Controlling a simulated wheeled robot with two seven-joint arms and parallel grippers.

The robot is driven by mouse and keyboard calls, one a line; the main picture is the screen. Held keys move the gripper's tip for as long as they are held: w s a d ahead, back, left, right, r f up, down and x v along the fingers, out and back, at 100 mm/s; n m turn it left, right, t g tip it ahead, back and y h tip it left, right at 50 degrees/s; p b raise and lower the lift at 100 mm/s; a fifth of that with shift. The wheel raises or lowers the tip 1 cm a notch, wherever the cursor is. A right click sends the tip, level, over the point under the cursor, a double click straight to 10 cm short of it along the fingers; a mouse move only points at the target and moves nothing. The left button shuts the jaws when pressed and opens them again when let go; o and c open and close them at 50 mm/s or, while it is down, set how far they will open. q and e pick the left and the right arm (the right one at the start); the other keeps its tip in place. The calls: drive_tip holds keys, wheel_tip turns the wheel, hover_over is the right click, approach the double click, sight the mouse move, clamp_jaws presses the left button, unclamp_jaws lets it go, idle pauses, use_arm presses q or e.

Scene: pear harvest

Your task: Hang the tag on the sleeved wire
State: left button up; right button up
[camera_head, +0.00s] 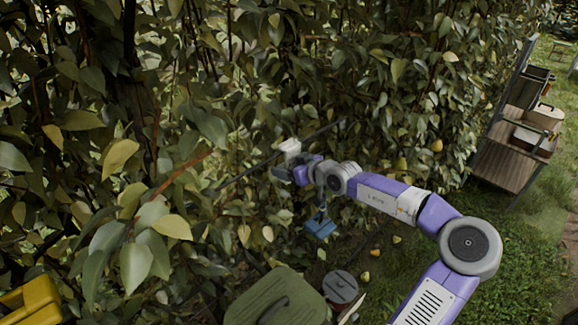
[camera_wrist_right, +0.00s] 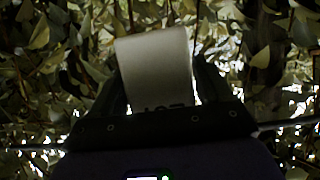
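My right gripper (camera_head: 287,165) is up against the leafy hedge in the head view, close to a dark slanting wire (camera_head: 240,176). A pale tag (camera_head: 291,147) shows at its tip. In the wrist view the tag (camera_wrist_right: 155,65) is a broad pale strip with dark lettering at its lower edge, standing between the two dark fingers, which appear shut on it. A wire (camera_wrist_right: 290,123) runs across behind the gripper there; its middle is hidden. I cannot tell whether tag and wire touch. I cannot make out the sleeve. My left gripper is not in view.
Dense foliage surrounds the wire. A blue object (camera_head: 320,226) is below my right wrist. A green lidded container (camera_head: 270,300) and a round grey-topped tin (camera_head: 340,287) stand below. A wooden shelf (camera_head: 497,170) is at right. A yellow object (camera_head: 35,302) is at lower left.

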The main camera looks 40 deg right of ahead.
drive_tip(key=o, duration=0.3)
drive_tip(key=shift+s+d+r, duration=0.15)
drive_tip(key=shift+s+r, duration=0.05)
drive_tip(key=shift+s, duration=0.35)
drive_tip(key=v, duration=0.6)
drive_tip(key=shift+s+p, duration=0.2)
drive_tip(key=shift+p, duration=0.2)
drive_tip(key=shift+r, duration=0.1)
